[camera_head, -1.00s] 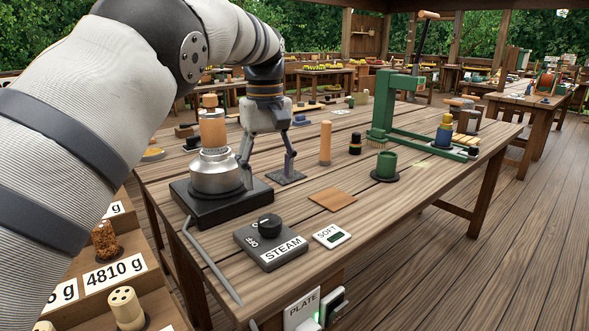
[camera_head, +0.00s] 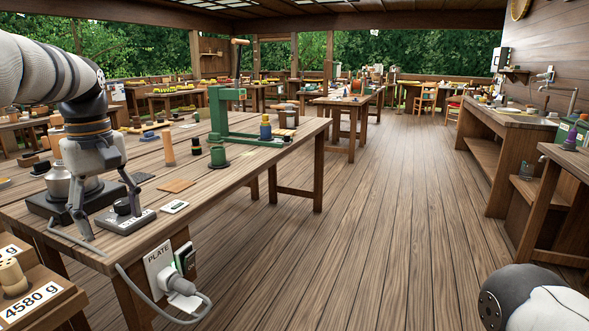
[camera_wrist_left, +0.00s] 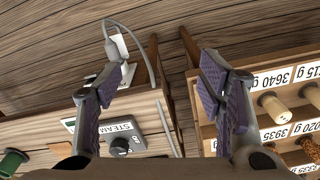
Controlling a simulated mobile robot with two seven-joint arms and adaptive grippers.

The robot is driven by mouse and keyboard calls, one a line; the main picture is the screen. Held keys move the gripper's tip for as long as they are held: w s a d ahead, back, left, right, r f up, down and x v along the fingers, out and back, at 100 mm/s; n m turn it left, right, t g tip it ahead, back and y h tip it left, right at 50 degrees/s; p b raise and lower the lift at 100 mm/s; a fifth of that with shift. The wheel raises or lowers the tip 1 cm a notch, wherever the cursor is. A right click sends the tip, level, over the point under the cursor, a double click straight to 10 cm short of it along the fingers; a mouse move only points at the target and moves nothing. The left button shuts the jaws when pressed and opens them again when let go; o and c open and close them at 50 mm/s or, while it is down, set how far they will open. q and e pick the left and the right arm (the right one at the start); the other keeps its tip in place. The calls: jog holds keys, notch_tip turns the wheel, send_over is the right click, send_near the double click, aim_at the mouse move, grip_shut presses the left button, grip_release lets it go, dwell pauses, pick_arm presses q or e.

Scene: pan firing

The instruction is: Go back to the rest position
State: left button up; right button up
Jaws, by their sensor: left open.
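My left gripper (camera_head: 112,224) is open and empty at the left of the head view, in front of the near side of the workbench (camera_head: 240,172). It partly hides the black hot plate (camera_head: 45,206) and the metal pot (camera_head: 58,182). The grey STEAM box (camera_head: 125,222) shows beside and between its fingers. In the left wrist view the two purple-padded fingers (camera_wrist_left: 158,82) stand wide apart with nothing between them. A rounded white and black part of my right arm shows at the bottom right of the head view; its gripper is out of view.
A weight rack (camera_head: 42,292) stands at the lower left, close to the bench edge. A PLATE socket with a plug (camera_head: 180,285) and a loose cable is on the bench's front. A green press (camera_head: 218,118) stands on the bench. The floor to the right is clear.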

pick_arm(q)
jog(key=s+f+m+g, duration=0.1)
jog(key=s+f, duration=0.3)
jog(key=f, duration=0.6)
jog(key=s+f+m, duration=0.2)
jog(key=s+f, duration=0.1)
jog(key=f, duration=0.8)
jog(key=s+f+m+g, duration=0.1)
jog(key=s+f, duration=0.3)
jog(key=f, duration=0.6)
jog(key=s+d+f+m, duration=0.1)
jog(key=s+d+f, duration=0.1)
jog(key=s+f, duration=0.35)
jog(key=s+d+f+m, duration=0.1)
jog(key=s+d+f, duration=0.15)
jog(key=s, duration=0.65)
jog(key=s+d+m, duration=0.2)
jog(key=s, duration=0.8)
jog(key=s+d+r+m, duration=0.1)
jog(key=s+d+m, duration=0.1)
jog(key=s, duration=0.7)
jog(key=shift+s+d+r+g+p, duration=0.15)
jog(key=shift+s+d+g+p, duration=0.15)
jog(key=shift+s+g, duration=0.1)
pick_arm(e)
jog(key=shift+w+a+r, duration=0.2)
jog(key=shift+w+r, duration=0.2)
jog(key=shift+w, duration=0.4)
